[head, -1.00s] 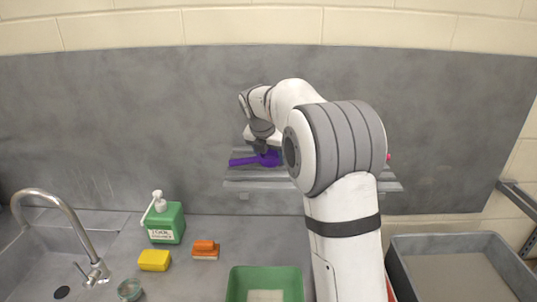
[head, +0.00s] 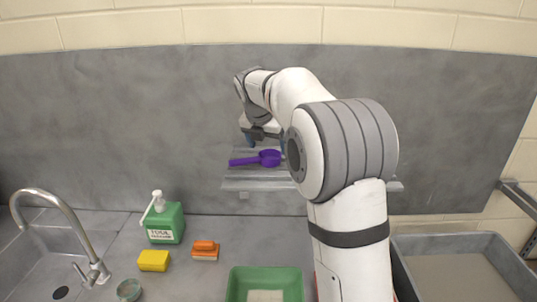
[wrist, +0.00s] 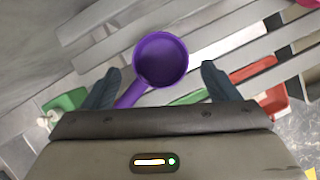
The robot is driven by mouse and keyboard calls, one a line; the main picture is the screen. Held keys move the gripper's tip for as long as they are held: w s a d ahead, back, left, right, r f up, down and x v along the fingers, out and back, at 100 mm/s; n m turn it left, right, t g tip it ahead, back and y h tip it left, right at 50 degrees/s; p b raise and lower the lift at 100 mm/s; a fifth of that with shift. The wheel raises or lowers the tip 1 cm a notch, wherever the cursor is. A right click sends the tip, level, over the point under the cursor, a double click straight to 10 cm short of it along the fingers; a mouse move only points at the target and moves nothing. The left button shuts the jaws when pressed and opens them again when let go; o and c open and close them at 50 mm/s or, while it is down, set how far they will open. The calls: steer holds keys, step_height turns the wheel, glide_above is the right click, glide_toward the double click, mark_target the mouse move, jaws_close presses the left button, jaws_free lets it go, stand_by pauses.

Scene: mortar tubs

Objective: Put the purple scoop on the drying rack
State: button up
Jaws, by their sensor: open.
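The purple scoop (head: 262,158) lies on the slatted grey drying rack (head: 262,184) on the back wall, its handle pointing left in the head view. In the wrist view the scoop (wrist: 160,62) shows its round bowl between and beyond my fingertips, with the handle running down to the left. My gripper (head: 264,142) is open above the scoop. In the wrist view my gripper (wrist: 160,80) has its two dark fingers spread wide, with no finger seen closed on the scoop. My arm hides the right part of the rack in the head view.
A green soap bottle (head: 165,222), yellow sponge (head: 154,260) and orange brush (head: 205,250) stand on the counter below. A green tub (head: 265,272) is at the front. A sink with a tap (head: 65,215) is left, and a grey tub (head: 455,240) right.

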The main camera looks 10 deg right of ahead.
steer(key=v, duration=0.7)
steer(key=s+d+f+m, duration=0.1)
steer(key=s+d+m, duration=0.1)
steer(key=s+m, duration=0.75)
steer(key=s+f+m+y, duration=0.1)
steer(key=s+f+m, duration=0.3)
steer(key=s+m, duration=0.2)
steer(key=s+f+m, duration=0.5)
steer(key=s+m, duration=0.2)
steer(key=s, duration=0.4)
steer(key=s+d+f+m+y, duration=0.1)
steer(key=s+f+m, duration=0.4)
steer(key=s, duration=0.4)
steer(key=shift+m+y, duration=0.3)
steer(key=shift+m, duration=0.55)
steer(key=shift+d, duration=0.1)
